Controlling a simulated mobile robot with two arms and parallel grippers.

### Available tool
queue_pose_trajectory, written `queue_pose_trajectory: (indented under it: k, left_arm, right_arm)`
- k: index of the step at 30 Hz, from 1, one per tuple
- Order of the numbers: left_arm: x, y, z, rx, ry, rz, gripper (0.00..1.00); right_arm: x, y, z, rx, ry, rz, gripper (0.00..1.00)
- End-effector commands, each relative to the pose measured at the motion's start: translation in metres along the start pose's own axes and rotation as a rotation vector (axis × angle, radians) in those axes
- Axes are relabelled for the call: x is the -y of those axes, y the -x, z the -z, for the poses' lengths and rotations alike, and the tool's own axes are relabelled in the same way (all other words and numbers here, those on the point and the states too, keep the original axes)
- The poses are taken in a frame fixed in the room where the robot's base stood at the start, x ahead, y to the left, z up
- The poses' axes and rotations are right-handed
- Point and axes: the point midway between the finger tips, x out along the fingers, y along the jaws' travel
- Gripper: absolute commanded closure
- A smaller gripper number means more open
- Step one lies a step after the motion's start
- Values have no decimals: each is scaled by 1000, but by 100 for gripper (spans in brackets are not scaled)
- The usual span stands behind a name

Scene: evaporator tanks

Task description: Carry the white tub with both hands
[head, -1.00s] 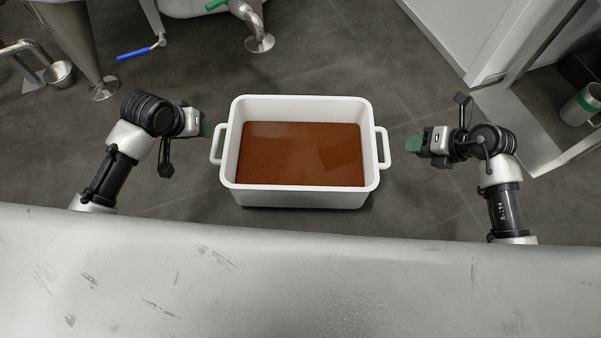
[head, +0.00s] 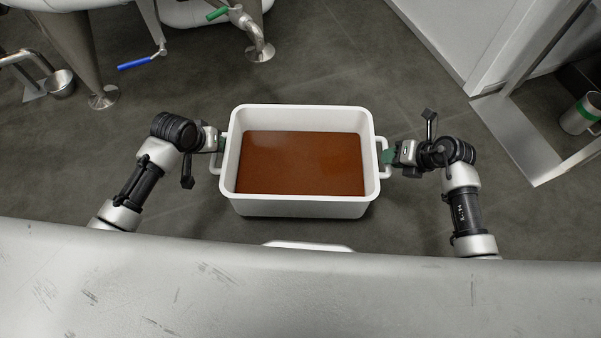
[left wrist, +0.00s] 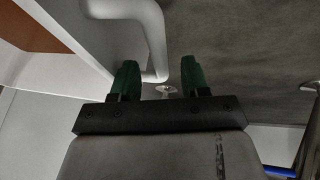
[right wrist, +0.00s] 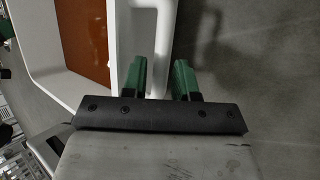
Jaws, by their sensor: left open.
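The white tub (head: 300,207), a rectangular container holding a flat brown mass (head: 300,163), is in the middle of the head view. My left gripper (head: 221,144) is open at its left handle (head: 213,169); in the left wrist view the handle's bend (left wrist: 155,70) shows between the parted green fingers, nearer one of them. My right gripper (head: 388,157) is at the right handle (head: 384,174). In the right wrist view the handle bar (right wrist: 164,40) runs between its green fingers, which stand closer together; I cannot tell whether they grip it.
Tank legs and pipes with a blue lever (head: 134,64) and a green lever (head: 217,14) stand at the upper left. A white wall and metal frame (head: 520,140) are at the right, with a metal cup (head: 580,113) beyond. Grey floor around the tub is clear.

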Motion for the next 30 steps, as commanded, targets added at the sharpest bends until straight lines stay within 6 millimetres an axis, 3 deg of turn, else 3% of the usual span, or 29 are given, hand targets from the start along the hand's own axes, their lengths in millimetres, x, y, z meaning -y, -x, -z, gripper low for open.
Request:
queue_pose_trajectory:
  k: [6, 17, 20, 24, 27, 30]
  left_arm:
    - [0, -22, 0, 1, 1, -1, 54]
    - [0, -27, 0, 0, 0, 0, 54]
    - [0, -27, 0, 0, 0, 0, 65]
    - [0, -27, 0, 1, 0, 0, 86]
    - [0, -27, 0, 1, 0, 0, 100]
    - [0, -27, 0, 1, 0, 0, 100]
  right_arm:
    - [0, -22, 0, 0, 0, -1, 72]
    - [0, -27, 0, 0, 1, 1, 72]
    - [0, -27, 0, 0, 1, 1, 82]
    - [0, -27, 0, 0, 1, 1, 100]
    - [0, -27, 0, 0, 1, 1, 100]
    - [0, -26, 0, 0, 1, 1, 100]
